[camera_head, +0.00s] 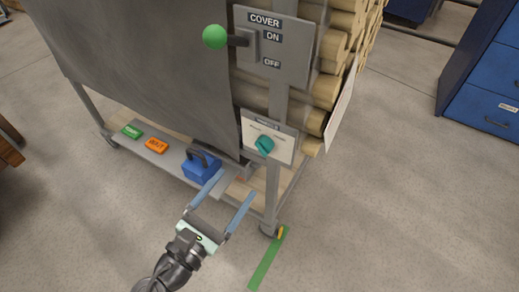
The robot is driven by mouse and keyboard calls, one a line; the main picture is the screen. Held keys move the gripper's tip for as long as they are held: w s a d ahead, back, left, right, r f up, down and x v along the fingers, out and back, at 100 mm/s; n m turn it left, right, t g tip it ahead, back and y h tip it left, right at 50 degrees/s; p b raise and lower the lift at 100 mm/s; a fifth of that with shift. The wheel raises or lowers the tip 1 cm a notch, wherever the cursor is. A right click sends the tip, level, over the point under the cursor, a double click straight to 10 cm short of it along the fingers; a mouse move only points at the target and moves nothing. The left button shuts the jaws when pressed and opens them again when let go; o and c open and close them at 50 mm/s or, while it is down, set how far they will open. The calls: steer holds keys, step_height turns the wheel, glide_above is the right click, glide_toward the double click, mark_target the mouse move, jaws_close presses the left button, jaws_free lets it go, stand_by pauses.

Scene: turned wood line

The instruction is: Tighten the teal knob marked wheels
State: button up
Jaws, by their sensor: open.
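The teal knob (264,144) sits on a pale panel (284,151) fixed to the rack's front corner post. The small label above the knob is too small to read. My gripper (230,185) is open, with its two blue-grey fingers spread and nothing between them. In the picture it is below and left of the knob, apart from it. How far it stands from the panel in depth I cannot tell.
A COVER switch plate (289,58) with a green-balled lever (215,37) is above the knob. A grey cover (150,60) hangs at left. The lower shelf (172,157) holds a blue box (201,167), an orange block (157,145) and a green block (132,131).

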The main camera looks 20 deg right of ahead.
mark_target(260, 151)
steer(key=b+x, duration=0.3)
steer(key=x, duration=0.8)
steer(key=shift+w+d+b, duration=0.25)
steer(key=shift+b, duration=0.05)
jaws_close()
